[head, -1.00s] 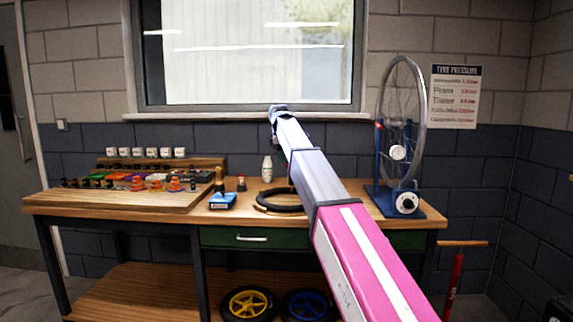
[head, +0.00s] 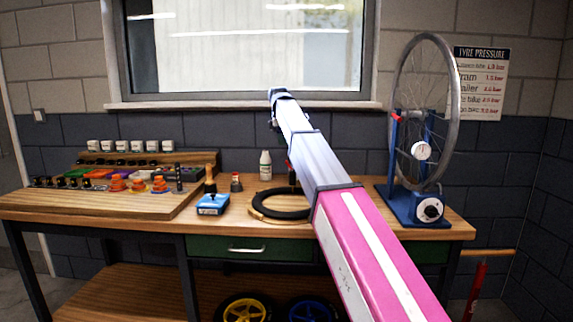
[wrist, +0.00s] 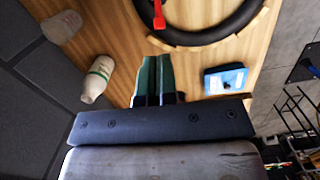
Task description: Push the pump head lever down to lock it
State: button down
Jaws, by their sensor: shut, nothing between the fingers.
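A black tyre (head: 265,209) lies on a round wooden base on the bench; its curve also shows at the top of the wrist view (wrist: 215,30). A red lever-like part (wrist: 163,24) stands at the tyre's inner side in the wrist view, cut off by the top edge. In the head view a small red and dark part (head: 291,166) shows beside my arm, mostly hidden, so its angle is unclear. My gripper (wrist: 158,60) is shut and empty, above the bench and apart from the red part. In the head view it points down at the arm's far end.
A white bottle (head: 265,166) and a blue box (head: 212,205) stand near the tyre. A truing stand with a wheel (head: 424,120) is at the bench's right end. A red floor pump (head: 478,285) stands on the floor at right. A wooden rack of small parts (head: 110,200) fills the left.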

jog(key=shift+f, duration=0.2)
jog(key=shift+d+f, duration=0.2)
jog(key=shift+f, duration=1.45)
jog(key=shift+d+f, duration=0.15)
jog(key=shift+f, duration=1.5)
jog(key=shift+s+f, duration=0.1)
jog(key=shift+f, duration=0.8)
jog(key=a, duration=0.2)
jog(key=a+r, duration=0.1)
jog(key=shift+w, duration=0.25)
jog(key=shift+r, duration=0.2)
notch_tip(320, 180, up, 10)
jog(key=a, duration=0.1)
jog(key=shift+r, duration=0.25)
